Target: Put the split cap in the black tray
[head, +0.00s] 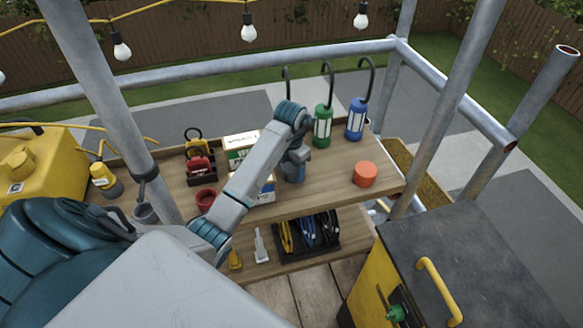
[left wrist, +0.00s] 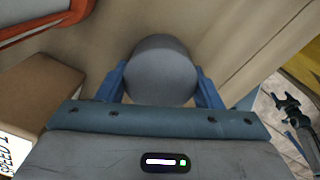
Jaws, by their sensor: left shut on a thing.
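My left gripper (head: 294,174) is over the middle of the wooden upper shelf (head: 325,196). In the left wrist view, its two blue fingers (left wrist: 161,88) are shut on a grey rounded cylinder (left wrist: 160,70). I cannot tell whether this is the split cap, as no split shows. Another black tray (head: 318,252) is on the lower shelf, holding yellow, blue and black tools. My right gripper is not in view.
An orange cylinder (head: 365,174) stands right of my gripper. Left are boxes (head: 237,143) and a red cup (head: 205,199). Metal poles (head: 455,95) and a dark-topped chest (head: 470,260) flank the shelf.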

